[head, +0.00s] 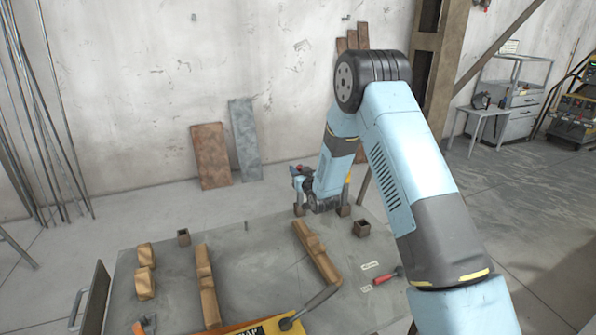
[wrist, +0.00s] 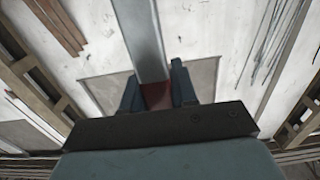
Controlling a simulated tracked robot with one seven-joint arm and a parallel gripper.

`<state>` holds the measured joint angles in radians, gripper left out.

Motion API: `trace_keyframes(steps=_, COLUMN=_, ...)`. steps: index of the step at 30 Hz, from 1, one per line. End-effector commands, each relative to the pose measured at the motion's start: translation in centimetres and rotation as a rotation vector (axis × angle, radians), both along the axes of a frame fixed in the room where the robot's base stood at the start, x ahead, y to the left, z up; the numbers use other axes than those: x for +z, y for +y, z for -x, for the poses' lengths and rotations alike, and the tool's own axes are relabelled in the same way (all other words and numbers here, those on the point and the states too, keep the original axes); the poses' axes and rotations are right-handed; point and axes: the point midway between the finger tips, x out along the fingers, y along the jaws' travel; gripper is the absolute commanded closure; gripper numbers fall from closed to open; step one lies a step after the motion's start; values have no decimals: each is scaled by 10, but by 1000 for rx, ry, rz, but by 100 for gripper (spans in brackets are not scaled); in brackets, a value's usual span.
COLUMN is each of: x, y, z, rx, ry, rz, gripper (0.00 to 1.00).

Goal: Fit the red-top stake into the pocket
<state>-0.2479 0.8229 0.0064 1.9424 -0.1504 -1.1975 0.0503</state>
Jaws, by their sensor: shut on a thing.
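My gripper (head: 301,175) is at the far edge of the table. In the wrist view, its two dark fingers (wrist: 158,92) are shut on the red top of a stake (wrist: 156,94). The grey shaft runs away from the fingers toward the top of that picture. In the head view, the red top (head: 297,168) shows small at the gripper. A brown square pocket (head: 300,210) lies just below; I cannot tell whether the stake's foot is inside or above it. A second post with a yellow top (head: 348,179) stands at another brown pocket (head: 344,211).
Open square pockets stand at left (head: 183,237) and right (head: 361,229) on the grey table (head: 260,265). Wooden bars (head: 206,285) (head: 316,250), wooden blocks (head: 145,270) and a red-handled tool (head: 388,275) lie there. Panels (head: 211,155) lean on the wall behind.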

Motion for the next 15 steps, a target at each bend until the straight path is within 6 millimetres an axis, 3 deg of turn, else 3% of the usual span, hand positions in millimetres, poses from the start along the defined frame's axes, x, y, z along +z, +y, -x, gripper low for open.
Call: trace_keyframes(steps=15, x=-11, y=0, z=0, rx=0, ry=0, rz=0, gripper=100)
